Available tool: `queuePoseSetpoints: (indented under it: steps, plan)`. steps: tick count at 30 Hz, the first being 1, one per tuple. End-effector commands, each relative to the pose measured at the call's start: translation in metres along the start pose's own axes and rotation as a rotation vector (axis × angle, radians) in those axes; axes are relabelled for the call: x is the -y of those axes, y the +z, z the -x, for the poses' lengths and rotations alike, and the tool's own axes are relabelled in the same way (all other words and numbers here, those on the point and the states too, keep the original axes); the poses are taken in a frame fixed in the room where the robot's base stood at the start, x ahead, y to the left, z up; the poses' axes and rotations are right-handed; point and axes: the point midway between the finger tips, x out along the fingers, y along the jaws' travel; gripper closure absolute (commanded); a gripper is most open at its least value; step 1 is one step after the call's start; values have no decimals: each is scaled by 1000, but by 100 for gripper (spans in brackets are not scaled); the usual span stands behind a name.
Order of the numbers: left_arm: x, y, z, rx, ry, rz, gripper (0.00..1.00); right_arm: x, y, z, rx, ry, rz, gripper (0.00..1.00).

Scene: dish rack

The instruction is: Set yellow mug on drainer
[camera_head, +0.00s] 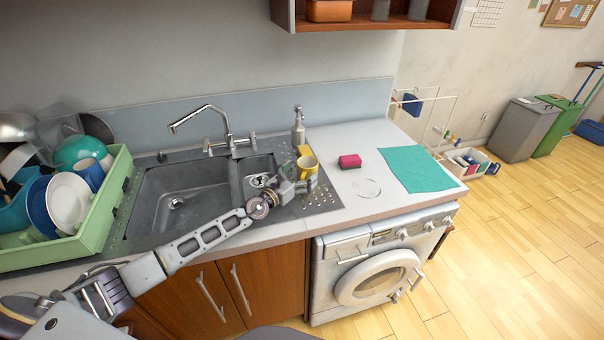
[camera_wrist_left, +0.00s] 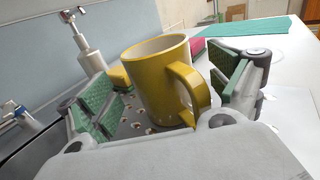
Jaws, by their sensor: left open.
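The yellow mug (camera_head: 308,168) stands beside the sink, at the perforated drainer (camera_head: 325,198) to the right of the basins. In the left wrist view the mug (camera_wrist_left: 152,85) is upright, with its handle toward the right finger. My left gripper (camera_head: 295,184) is open around the mug. Its two green-padded fingers (camera_wrist_left: 168,95) are on either side of it, with a visible gap at the left finger. The mug's base is partly hidden by the gripper body. Holes of the drainer (camera_wrist_left: 133,125) show beside the base. My right gripper is out of view.
A soap bottle (camera_head: 298,127) and a yellow block (camera_wrist_left: 120,77) are behind the mug. A pink sponge (camera_head: 350,161) and teal cloth (camera_head: 418,169) lie on the right counter. A green dish rack (camera_head: 100,225) full of dishes is at left. The tap (camera_head: 225,130) rises behind the sink.

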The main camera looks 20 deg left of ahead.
Motion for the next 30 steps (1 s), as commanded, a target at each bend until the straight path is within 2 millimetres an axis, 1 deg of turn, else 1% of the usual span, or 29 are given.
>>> queuePoseSetpoints:
  steps: [30]
  plan:
    - [0,-1,88,-2,-1,-2,8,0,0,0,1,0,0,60]
